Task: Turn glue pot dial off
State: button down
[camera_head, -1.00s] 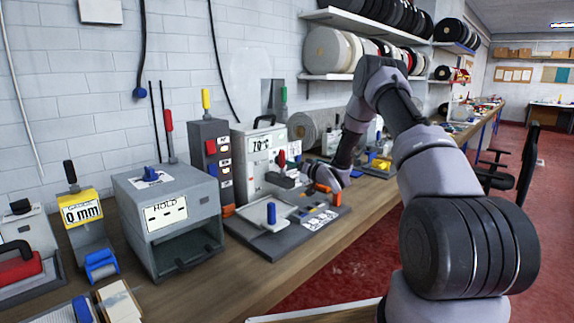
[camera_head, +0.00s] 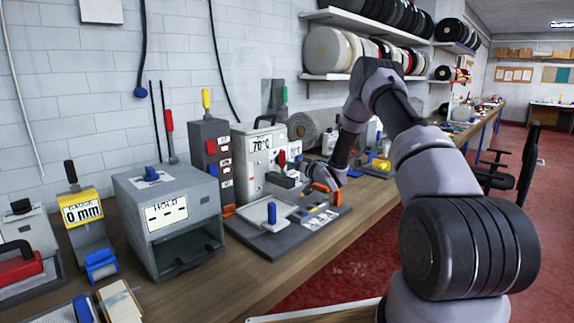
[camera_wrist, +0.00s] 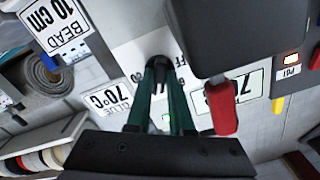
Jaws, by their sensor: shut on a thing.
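The glue pot is the grey-white machine (camera_head: 262,150) on the bench, with a 70°C display on its front. In the wrist view its pale face shows a GLUE 70°C label (camera_wrist: 107,99) and a small black dial (camera_wrist: 158,62) with partly covered lettering around it. My gripper (camera_wrist: 158,72) has its two dark green fingers closed in on the dial, one at each side. The fingers hide part of the dial and its markings, so I cannot read its setting. In the head view my wrist is beside the machine, and the fingertips are not clear.
A red lever (camera_wrist: 221,106) and a dark block (camera_wrist: 235,35) are close to the right of my fingers. A tray with a blue handle (camera_head: 271,212) lies in front of the machine. The grey HOLD box (camera_head: 168,215) stands to the left.

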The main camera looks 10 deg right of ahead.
jog(key=n, duration=2.3)
jog(key=shift+w+d, duration=0.15)
jog(key=shift+d, duration=0.1)
jog(key=shift+n, duration=0.4)
jog(key=c, duration=0.8)
grip_release()
jog(key=shift+r, duration=0.1)
jog(key=v, duration=1)
jog(key=shift+s+d, duration=0.2)
jog(key=shift+s, duration=0.15)
